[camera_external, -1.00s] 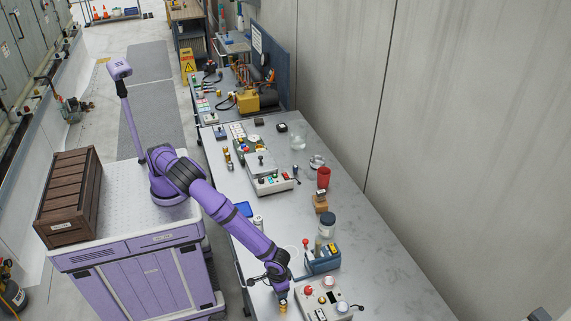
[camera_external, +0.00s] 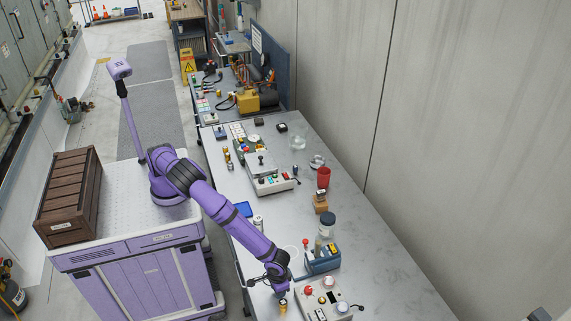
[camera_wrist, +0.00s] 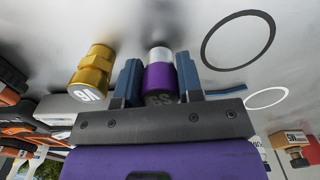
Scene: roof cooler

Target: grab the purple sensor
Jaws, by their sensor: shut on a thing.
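The purple sensor (camera_wrist: 159,78) is a short cylinder with a purple band, a silver end and a dark end with lettering. In the wrist view it sits between the two blue fingers of my gripper (camera_wrist: 159,84), which is shut on it. In the external view my gripper (camera_external: 280,292) is low over the near part of the grey workbench (camera_external: 385,255), and the sensor is hidden or too small to make out there. I cannot tell whether the sensor still touches the bench.
A brass fitting (camera_wrist: 92,72) stands close to the left finger; it also shows in the external view (camera_external: 283,305). A control box with buttons (camera_external: 322,299) and a blue device (camera_external: 323,260) are right of my gripper. The bench's right side is clear.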

